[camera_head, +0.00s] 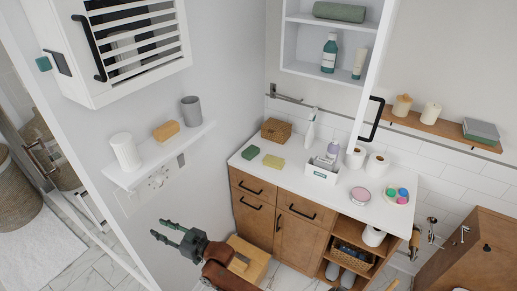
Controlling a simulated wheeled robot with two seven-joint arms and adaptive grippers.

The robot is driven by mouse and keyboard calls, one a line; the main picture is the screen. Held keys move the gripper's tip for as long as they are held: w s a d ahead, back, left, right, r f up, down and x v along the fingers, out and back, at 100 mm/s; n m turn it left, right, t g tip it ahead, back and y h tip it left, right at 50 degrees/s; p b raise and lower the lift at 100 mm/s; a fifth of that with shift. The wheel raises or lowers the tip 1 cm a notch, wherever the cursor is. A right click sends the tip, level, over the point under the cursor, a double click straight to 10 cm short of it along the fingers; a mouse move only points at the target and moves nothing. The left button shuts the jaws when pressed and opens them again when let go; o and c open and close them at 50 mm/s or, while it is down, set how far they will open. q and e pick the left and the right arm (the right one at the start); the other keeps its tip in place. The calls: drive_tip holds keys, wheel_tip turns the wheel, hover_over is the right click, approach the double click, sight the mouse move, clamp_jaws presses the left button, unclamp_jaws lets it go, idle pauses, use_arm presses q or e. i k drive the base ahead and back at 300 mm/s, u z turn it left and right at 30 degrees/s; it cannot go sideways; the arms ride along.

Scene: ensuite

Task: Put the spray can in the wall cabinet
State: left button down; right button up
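A slim white spray container (311,130), probably the spray can, stands upright at the back of the white counter (255,171). A wall cabinet (292,43) hangs above with its door (376,65) swung open. Its visible shelves hold a rolled green towel (339,12), a green bottle (329,55) and a pale tube (360,63).
A slatted cabinet (101,88) and a shelf (151,170) with a cup and box are on the left wall. The counter holds a woven box (277,131), a white caddy (320,174), rolls and a tray.

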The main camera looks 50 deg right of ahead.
sight(305, 67)
drive_tip(key=u, duration=1.65)
drive_tip(key=k, duration=2.35)
drive_tip(key=z, duration=2)
